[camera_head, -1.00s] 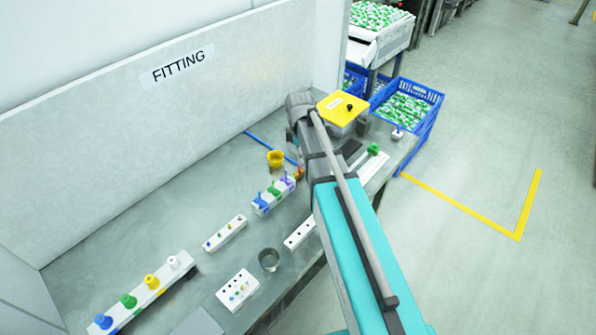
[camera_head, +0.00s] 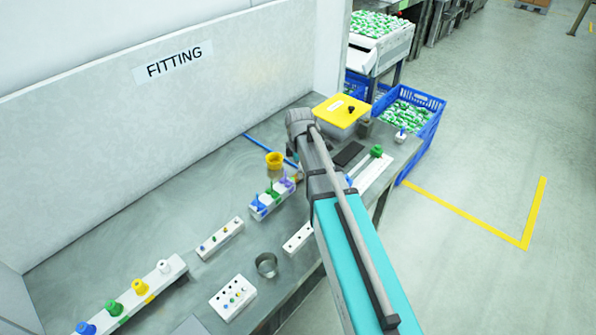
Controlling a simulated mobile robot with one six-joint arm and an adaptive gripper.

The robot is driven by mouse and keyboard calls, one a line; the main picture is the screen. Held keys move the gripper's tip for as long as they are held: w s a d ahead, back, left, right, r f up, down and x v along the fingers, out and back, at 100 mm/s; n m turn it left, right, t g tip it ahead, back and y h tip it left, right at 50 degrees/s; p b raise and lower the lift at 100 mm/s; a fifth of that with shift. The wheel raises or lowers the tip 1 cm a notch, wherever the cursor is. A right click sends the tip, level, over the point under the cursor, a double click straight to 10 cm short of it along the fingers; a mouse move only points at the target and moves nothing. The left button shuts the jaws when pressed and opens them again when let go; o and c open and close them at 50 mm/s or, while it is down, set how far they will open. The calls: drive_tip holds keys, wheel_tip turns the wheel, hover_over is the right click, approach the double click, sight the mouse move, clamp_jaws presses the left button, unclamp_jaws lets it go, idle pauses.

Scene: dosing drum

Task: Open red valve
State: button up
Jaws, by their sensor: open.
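No red valve shows clearly. A white rack (camera_head: 154,287) at the lower left carries blue (camera_head: 85,328), green (camera_head: 112,308), yellow (camera_head: 139,287) and white (camera_head: 164,267) knobs. A second small rack (camera_head: 262,211) in the middle of the bench holds blue, green and purple pieces; its right end lies against my arm's outline and is partly hidden. My arm reaches in from the lower right over the bench. My gripper's fingers do not show; the arm's grey end hides whatever is beneath it.
A blue crate (camera_head: 428,125) stands right of the bench.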

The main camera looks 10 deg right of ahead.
idle(0.3)
drive_tip(key=c, duration=1)
drive_tip(key=shift+a, duration=0.25)
drive_tip(key=shift+c, duration=0.7)
drive_tip(key=shift+d, duration=0.2)
